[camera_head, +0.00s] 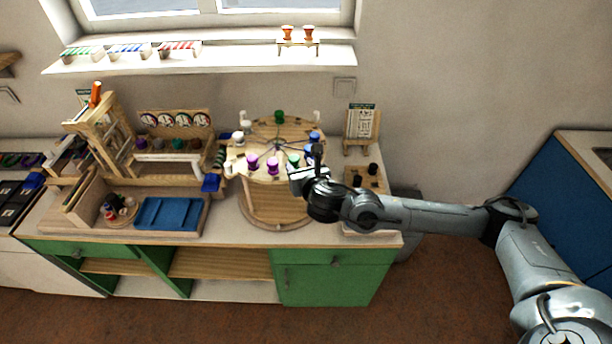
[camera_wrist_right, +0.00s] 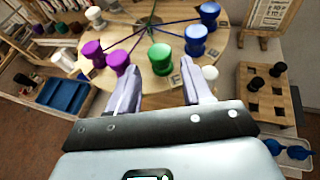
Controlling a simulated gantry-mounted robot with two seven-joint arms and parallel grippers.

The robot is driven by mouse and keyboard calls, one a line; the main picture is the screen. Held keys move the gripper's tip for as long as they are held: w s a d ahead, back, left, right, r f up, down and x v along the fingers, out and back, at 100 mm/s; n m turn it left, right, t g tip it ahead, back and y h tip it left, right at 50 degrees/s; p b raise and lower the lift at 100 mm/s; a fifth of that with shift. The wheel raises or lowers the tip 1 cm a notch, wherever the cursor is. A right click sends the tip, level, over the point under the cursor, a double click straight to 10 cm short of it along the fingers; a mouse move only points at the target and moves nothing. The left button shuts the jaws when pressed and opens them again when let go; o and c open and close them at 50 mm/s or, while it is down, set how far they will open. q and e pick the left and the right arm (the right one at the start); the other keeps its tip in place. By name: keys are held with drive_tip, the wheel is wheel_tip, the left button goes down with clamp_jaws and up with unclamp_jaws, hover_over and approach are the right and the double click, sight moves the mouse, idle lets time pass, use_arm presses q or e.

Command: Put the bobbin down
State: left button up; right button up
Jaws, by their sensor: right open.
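A round wooden board (camera_head: 270,130) carries several bobbins joined by dark threads meeting near its middle. It also shows in the right wrist view (camera_wrist_right: 130,75). Along its near edge are two purple bobbins (camera_wrist_right: 93,53) (camera_wrist_right: 118,61), a green bobbin (camera_wrist_right: 160,59) and two blue bobbins (camera_wrist_right: 196,40) (camera_wrist_right: 209,14). My right gripper (camera_wrist_right: 161,84) is open at the near edge of the board, its fingers apart with nothing held between them. The green bobbin stands just beyond the gap between the fingertips. In the head view the gripper (camera_head: 296,178) partly covers this edge. My left gripper is out of view.
A wooden block with holes (camera_wrist_right: 262,100) holds two black pieces right of the board. A card on a stand (camera_head: 360,125) is behind it. A blue tray (camera_head: 168,213) and a wooden frame (camera_head: 103,130) stand at left.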

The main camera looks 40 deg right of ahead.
drive_tip(key=s+a+f+m+g+y, duration=0.2)
drive_tip(key=s+a+f+m, duration=0.25)
drive_tip(key=s+a, duration=0.25)
drive_tip(key=s+a+f+m+g+y, duration=0.1)
drive_tip(key=s+a+f+m+y, duration=0.1)
drive_tip(key=s+a+f+m, duration=0.35)
drive_tip(key=s+a+f+m+g, duration=0.1)
drive_tip(key=s+f+m, duration=0.3)
drive_tip(key=s+m, duration=0.5)
drive_tip(key=s+a+f+m+g+y, duration=0.1)
drive_tip(key=s+f+m+g, duration=0.3)
drive_tip(key=s+m, duration=0.5)
drive_tip(key=shift+s+a+m+g+y, duration=0.25)
drive_tip(key=shift+a+m+g+y, duration=0.05)
drive_tip(key=shift+a+m, duration=0.3)
